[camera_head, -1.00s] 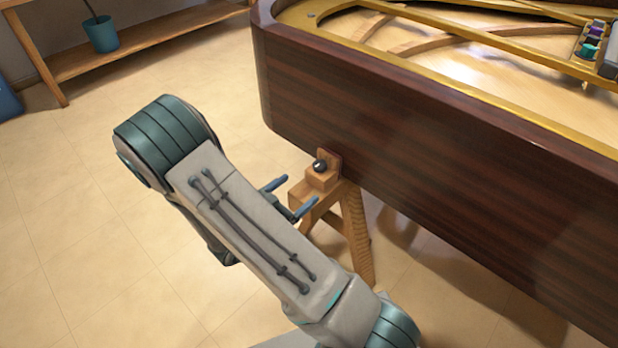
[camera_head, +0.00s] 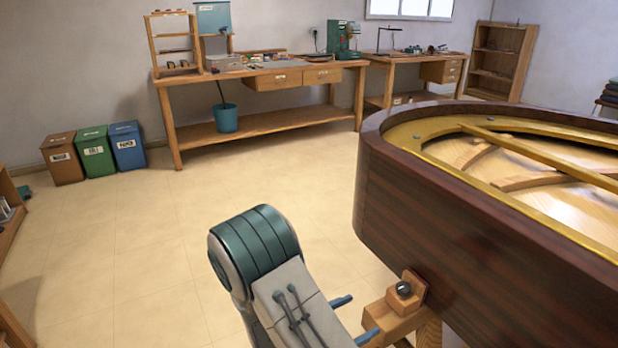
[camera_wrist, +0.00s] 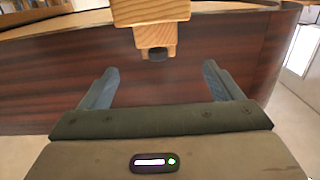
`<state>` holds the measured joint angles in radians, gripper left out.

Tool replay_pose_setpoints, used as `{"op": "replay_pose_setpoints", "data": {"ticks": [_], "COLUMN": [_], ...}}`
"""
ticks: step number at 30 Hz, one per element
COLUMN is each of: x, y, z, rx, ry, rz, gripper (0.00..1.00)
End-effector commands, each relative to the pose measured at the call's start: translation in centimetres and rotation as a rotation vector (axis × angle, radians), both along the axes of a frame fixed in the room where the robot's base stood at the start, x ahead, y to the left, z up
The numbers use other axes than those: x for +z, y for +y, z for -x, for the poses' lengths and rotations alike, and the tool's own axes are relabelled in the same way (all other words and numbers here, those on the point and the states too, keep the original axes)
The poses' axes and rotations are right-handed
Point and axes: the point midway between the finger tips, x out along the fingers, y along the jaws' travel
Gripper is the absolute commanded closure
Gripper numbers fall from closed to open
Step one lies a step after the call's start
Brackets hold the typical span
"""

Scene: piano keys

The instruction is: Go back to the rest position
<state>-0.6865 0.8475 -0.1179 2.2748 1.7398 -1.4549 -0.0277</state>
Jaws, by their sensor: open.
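My gripper (camera_head: 355,318) shows at the bottom of the head view, beyond my grey and teal arm, with its two blue fingers apart. In the wrist view my gripper (camera_wrist: 160,88) is open, with nothing between its fingers. The wooden trestle (camera_head: 392,316) stands beside the piano's curved side, with a dark round knob (camera_head: 403,289) on top. In the wrist view the trestle's wooden block (camera_wrist: 150,12) is above and between the fingers. I cannot tell whether the gripper touches it. The lower part of the trestle is hidden or out of frame.
The dark wooden piano body (camera_head: 450,230) fills the right side, close to my gripper. A workbench (camera_head: 260,80) stands at the back wall, with a blue bucket (camera_head: 225,118) on its lower shelf. Several bins, including a green bin (camera_head: 94,152), stand at the left. The floor between is clear.

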Motion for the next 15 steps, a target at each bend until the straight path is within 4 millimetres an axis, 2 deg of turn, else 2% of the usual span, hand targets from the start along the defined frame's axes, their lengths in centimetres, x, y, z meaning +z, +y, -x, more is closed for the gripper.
{"op": "replay_pose_setpoints", "data": {"ticks": [4, 8, 12, 15], "x": [2.1, 4.8, 8.8, 12.2], "y": [0.2, 1.6, 3.7, 5.3], "z": [-2.6, -5.8, -8.1, -8.8], "rx": [0.079, 0.22, 0.396, 0.527], "ry": [0.008, 0.038, 0.09, 0.141], "rz": [-0.181, -0.415, -0.628, -0.747], "gripper": [0.15, 0.15, 0.15, 0.15]}}
